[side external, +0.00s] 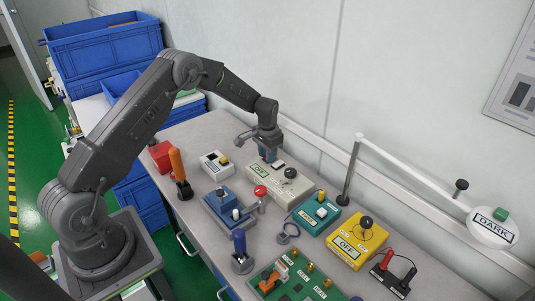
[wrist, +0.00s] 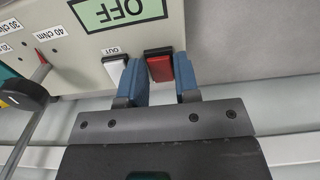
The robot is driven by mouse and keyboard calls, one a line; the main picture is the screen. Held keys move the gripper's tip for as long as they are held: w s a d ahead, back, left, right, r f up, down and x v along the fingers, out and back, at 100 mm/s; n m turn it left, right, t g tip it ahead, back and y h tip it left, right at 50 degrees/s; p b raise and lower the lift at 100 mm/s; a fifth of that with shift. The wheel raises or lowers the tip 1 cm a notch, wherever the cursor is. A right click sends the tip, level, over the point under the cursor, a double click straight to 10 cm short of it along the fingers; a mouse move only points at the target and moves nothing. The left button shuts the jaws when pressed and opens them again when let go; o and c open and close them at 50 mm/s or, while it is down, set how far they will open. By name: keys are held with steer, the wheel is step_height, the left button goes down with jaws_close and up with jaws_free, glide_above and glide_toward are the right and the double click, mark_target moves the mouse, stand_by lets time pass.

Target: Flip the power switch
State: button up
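The red power switch (wrist: 160,66) is a rocker on a beige tester box, beside a white rocker (wrist: 115,72) labelled OUT. The box's green display (wrist: 118,10) reads OFF. In the side view the beige box (side external: 300,192) lies on the bench with a dark knob on top. My gripper (wrist: 162,72) is open, with its two blue fingers apart and the red switch seen between their tips. I cannot tell whether a finger touches the switch. In the side view my gripper (side external: 267,155) is at the box's far end, and the switch is hidden there.
A white tester (side external: 215,168) and an orange-handled tool (side external: 178,165) stand to the left. A blue device (side external: 225,207), a teal box (side external: 316,214) and a yellow box (side external: 358,238) stand nearer. The wall with a pale rail is close behind. A lamp arm (side external: 415,173) reaches out at right.

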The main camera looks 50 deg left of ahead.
jaws_close()
steer(key=shift+s+t, duration=0.15)
steer(key=shift+t, duration=0.55)
steer(key=shift+o, duration=0.7)
jaws_free()
steer(key=shift+r, duration=0.1)
step_height(320, 180, up, 14)
steer(key=s, duration=0.1)
steer(key=shift+s+f, duration=0.25)
steer(key=shift+s, duration=0.15)
